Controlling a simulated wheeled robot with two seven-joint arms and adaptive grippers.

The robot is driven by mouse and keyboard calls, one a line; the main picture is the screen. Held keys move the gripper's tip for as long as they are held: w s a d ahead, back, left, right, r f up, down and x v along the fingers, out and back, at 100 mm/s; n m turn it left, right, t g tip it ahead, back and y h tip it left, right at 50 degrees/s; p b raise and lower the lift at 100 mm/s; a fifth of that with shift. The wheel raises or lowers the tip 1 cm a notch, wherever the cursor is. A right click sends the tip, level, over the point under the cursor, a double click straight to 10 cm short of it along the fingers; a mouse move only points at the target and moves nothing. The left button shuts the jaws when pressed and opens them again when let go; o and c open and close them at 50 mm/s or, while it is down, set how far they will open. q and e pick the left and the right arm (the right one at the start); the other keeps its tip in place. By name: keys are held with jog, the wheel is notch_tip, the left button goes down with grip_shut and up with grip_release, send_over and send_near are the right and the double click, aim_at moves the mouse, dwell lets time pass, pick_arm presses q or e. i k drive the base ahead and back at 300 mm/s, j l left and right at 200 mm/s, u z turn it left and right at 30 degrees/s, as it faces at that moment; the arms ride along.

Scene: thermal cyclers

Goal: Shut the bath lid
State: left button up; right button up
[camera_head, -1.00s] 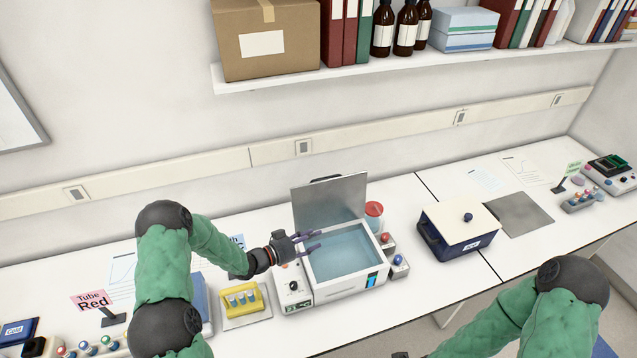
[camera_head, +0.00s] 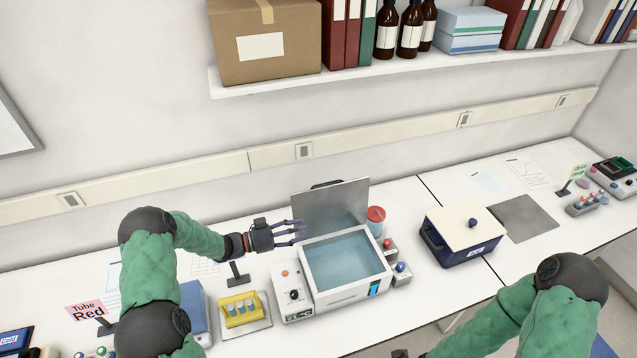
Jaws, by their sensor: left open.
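The water bath (camera_head: 350,295) is a white box with blue water in its basin, standing on the bench at the picture's middle. Its grey metal lid (camera_head: 331,207) stands raised at the back edge, with a dark handle at its top. My left gripper (camera_head: 299,233) is open and empty at the left of the bath. Its fingers point right, close to the lid's lower left part; I cannot tell whether they touch it. My right arm (camera_head: 545,305) shows at the lower right; the fingers of its gripper are not clearly visible.
A yellow tube rack (camera_head: 241,309) stands left of the bath. A red-capped jar (camera_head: 376,220) and small blocks with red and blue knobs (camera_head: 401,272) stand at its right. A dark blue box with a pale lid (camera_head: 462,232) is further right. A shelf (camera_head: 450,62) runs above.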

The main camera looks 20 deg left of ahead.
aim_at(328, 208)
jog(key=i+j, duration=0.25)
jog(key=i, duration=0.15)
jog(key=i+j, duration=0.25)
jog(key=i, duration=0.15)
